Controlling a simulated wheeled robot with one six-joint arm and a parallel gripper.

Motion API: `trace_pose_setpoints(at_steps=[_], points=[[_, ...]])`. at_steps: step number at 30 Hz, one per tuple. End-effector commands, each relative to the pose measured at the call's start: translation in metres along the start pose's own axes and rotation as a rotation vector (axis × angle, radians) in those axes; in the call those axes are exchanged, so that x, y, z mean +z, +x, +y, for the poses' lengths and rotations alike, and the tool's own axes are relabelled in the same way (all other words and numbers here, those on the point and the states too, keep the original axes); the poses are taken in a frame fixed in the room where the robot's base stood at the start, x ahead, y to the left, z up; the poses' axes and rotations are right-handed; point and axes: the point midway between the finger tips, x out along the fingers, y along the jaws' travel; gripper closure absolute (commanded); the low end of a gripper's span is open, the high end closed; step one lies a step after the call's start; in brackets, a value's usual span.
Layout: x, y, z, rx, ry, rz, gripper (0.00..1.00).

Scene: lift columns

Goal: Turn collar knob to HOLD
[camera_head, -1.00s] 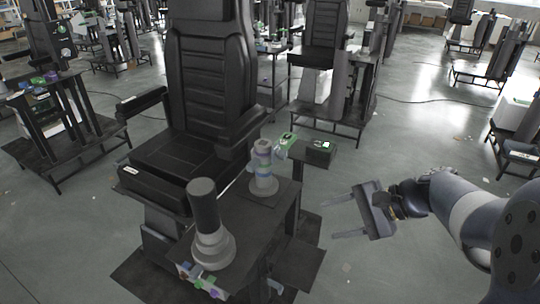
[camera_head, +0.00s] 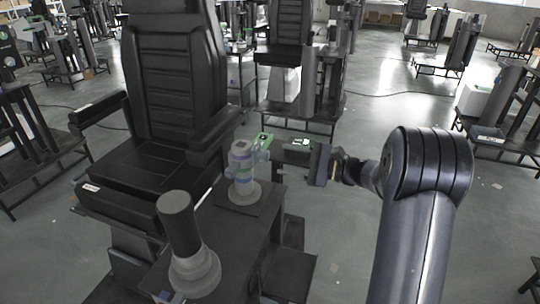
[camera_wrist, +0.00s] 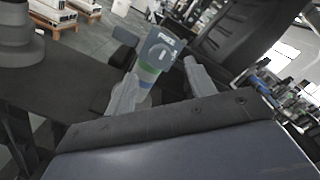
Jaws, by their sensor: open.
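The lift column with banded collars (camera_head: 241,172) stands on a square dark plate on the console, right of the seat. It has a pale grey cap, bluish bands and a wide round base. In the wrist view its top (camera_wrist: 160,48) shows a small label I cannot read, with green and tan bands below. I cannot make out a HOLD mark. My gripper (camera_wrist: 160,72) is open, with one finger on either side of the column. I cannot tell whether the fingers touch it. In the head view the gripper reaches in from the right.
A black joystick (camera_head: 179,222) on a pale round base stands in front. The black seat (camera_head: 150,157) is to the left. Open floor lies to the right.

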Motion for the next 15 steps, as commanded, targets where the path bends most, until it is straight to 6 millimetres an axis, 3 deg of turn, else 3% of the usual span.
trace_pose_setpoints(at_steps=[6,15], points=[[0.001,0.038,0.000,0.002,0.001,-0.001,0.48],[0.000,0.054,0.000,0.000,-0.001,0.001,0.48]])
